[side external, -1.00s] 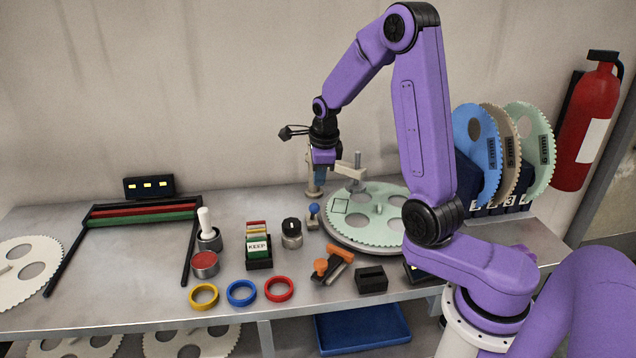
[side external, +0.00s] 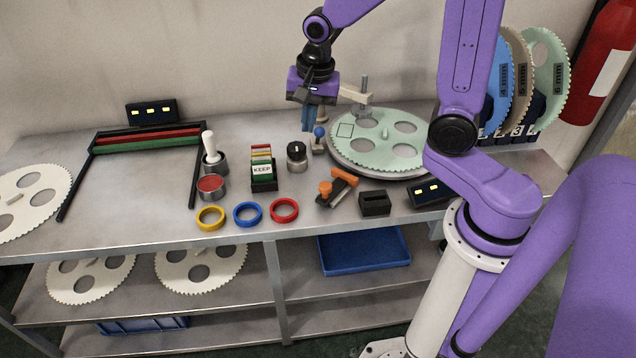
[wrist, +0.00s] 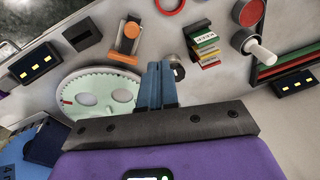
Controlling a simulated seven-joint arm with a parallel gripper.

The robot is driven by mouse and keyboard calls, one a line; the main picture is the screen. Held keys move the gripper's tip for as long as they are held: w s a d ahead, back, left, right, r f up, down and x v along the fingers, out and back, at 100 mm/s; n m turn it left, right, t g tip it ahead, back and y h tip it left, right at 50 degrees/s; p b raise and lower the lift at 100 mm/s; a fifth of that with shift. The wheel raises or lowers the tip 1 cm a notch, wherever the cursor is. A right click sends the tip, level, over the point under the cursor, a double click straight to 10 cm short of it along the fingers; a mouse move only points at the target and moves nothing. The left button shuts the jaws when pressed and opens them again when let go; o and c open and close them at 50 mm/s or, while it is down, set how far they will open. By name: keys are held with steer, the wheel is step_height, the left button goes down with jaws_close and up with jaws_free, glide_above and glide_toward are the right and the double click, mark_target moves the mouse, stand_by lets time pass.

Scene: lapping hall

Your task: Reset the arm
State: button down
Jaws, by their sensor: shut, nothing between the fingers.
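My gripper (side external: 307,118) is at the end of my purple arm, above the back middle of the bench. Its blue fingers point down and are together with nothing between them. In the wrist view the blue fingers (wrist: 162,85) also show side by side.
On the bench (side external: 120,220) are a black knob (side external: 297,157), a card box (side external: 263,170), several colored rings, an orange-handled tool (side external: 335,188) and a black slotted block (side external: 374,203). Upright toothed discs (side external: 551,75) stand at the right.

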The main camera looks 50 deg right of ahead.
steer(key=s+a+n, duration=0.2)
steer(key=s+n, duration=0.9)
steer(key=n, duration=0.1)
steer(key=s+a+r+n+g, duration=0.1)
steer(key=s+a+n, duration=0.1)
steer(key=s+n, duration=0.9)
steer(key=shift+s+r+n+g, duration=0.3)
steer(key=shift+s+n, duration=0.1)
steer(key=shift+s, duration=0.15)
